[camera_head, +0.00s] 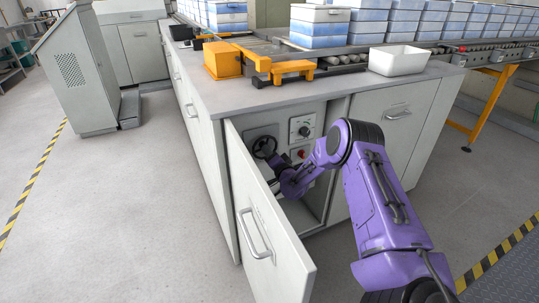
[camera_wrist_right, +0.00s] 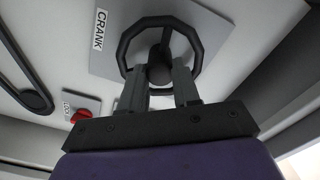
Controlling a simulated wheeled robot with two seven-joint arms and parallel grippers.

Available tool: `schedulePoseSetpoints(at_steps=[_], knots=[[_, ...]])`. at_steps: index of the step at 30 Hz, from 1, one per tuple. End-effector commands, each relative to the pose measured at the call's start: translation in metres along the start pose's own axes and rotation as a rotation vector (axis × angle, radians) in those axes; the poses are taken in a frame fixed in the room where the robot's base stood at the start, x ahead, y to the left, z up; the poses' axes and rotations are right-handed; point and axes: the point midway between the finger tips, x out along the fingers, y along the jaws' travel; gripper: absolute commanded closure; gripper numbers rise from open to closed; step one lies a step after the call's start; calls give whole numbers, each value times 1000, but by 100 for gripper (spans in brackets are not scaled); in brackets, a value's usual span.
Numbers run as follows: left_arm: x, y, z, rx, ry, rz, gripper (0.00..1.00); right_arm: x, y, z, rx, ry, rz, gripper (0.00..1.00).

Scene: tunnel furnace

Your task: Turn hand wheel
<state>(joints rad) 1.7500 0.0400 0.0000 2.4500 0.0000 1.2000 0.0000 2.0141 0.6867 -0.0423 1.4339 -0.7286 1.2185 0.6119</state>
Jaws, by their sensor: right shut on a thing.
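The dark hand wheel (camera_head: 264,147) sits on a panel inside the open cabinet, left of a dial. In the right wrist view the black wheel (camera_wrist_right: 160,21) fills the top middle, beside a CRANK label. My right gripper (camera_head: 273,160) reaches into the cabinet at the wheel. In the right wrist view the right gripper (camera_wrist_right: 160,76) has its fingers on either side of the wheel's middle and is shut on it. The exact contact is partly hidden by the fingers. My left gripper is not in view.
The cabinet door (camera_head: 260,215) stands open on the left, close to my right arm. A dial (camera_head: 302,128) and a red button (camera_head: 301,153) are on the panel. A red knob (camera_wrist_right: 80,117) labelled LOCK is near the wheel. A white tray (camera_head: 397,60) stands on top.

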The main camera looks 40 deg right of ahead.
Motion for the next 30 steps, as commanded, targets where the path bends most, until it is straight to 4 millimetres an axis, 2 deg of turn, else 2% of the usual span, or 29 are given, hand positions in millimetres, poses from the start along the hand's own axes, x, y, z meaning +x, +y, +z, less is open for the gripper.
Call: schedulePoseSetpoints(at_steps=[7,8,10,20,23,30], knots=[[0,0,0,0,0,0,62,0,1,-2,0,4,1,99],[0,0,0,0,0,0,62,0,1,-2,0,4,1,65],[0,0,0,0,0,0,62,0,1,-2,0,4,1,43],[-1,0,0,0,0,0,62,-3,-1,0,0,0,0,43],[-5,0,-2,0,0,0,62,-18,-1,-2,1,1,2,43],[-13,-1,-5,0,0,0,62,-76,0,-2,1,1,3,43]])
